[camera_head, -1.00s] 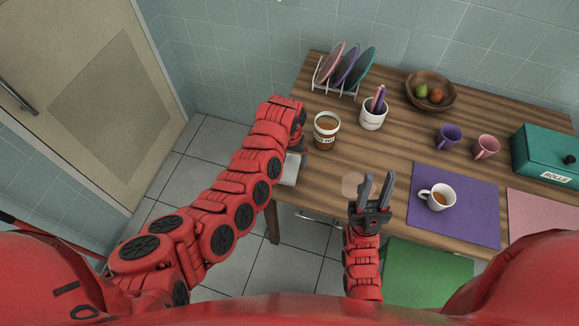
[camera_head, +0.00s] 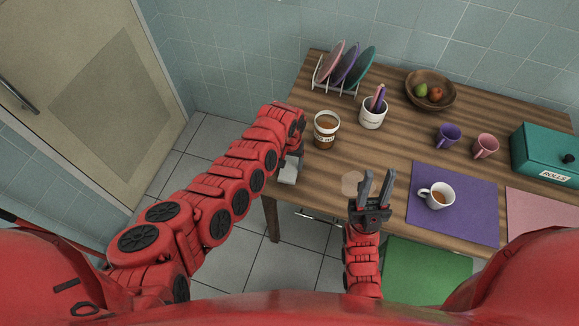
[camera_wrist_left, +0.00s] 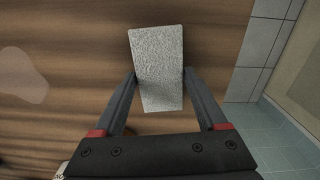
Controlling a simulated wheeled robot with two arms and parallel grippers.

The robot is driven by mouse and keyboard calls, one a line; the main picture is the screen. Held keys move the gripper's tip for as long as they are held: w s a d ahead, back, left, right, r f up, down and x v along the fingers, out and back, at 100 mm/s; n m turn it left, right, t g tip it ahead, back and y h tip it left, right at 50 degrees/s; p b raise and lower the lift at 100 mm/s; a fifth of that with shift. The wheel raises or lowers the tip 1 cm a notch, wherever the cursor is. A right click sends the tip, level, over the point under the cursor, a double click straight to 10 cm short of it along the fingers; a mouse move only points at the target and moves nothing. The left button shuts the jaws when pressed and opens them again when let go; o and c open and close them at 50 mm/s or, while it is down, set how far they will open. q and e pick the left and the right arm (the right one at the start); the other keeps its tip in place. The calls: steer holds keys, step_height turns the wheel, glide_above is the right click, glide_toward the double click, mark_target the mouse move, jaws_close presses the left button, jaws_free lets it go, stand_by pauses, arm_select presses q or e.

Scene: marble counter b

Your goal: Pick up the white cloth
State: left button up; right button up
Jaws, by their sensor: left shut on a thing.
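The white cloth (camera_wrist_left: 157,52) is a pale, textured, folded rectangle. In the wrist view it sits between the two fingers of my left gripper (camera_wrist_left: 159,74), which is shut on it. In the head view the cloth (camera_head: 288,173) shows below my left gripper (camera_head: 296,152), by the left edge of the wooden table. My left arm hides part of it, and I cannot tell how far it is above the table. My right gripper (camera_head: 374,187) is open and empty over the table's front edge.
A labelled jar (camera_head: 326,130) and a pen cup (camera_head: 372,113) stand right of my left gripper. A pale round stain (camera_head: 351,184) marks the table. A coffee mug (camera_head: 436,197) stands on a purple mat (camera_head: 470,219). A plate rack (camera_head: 337,88) is at the back.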

mark_target(291, 166)
arm_select(q)
steer(key=c, duration=0.4)
steer(key=shift+r, duration=0.2)
steer(key=shift+r, duration=0.65)
steer(key=shift+s+d+r+b, duration=0.15)
steer(key=shift+r+b, duration=0.1)
steer(key=shift+r, duration=0.25)
steer(key=shift+s+r+b, duration=0.1)
steer(key=shift+r+b, duration=0.15)
steer(key=shift+r, duration=0.2)
steer(key=s, duration=0.5)
steer(key=s+b, duration=0.1)
steer(key=s, duration=0.2)
steer(key=shift+r, duration=0.25)
steer(key=s, duration=0.7)
steer(key=shift+s+r+p, duration=0.25)
steer(key=shift+r+p, duration=0.15)
steer(key=shift+r, duration=0.05)
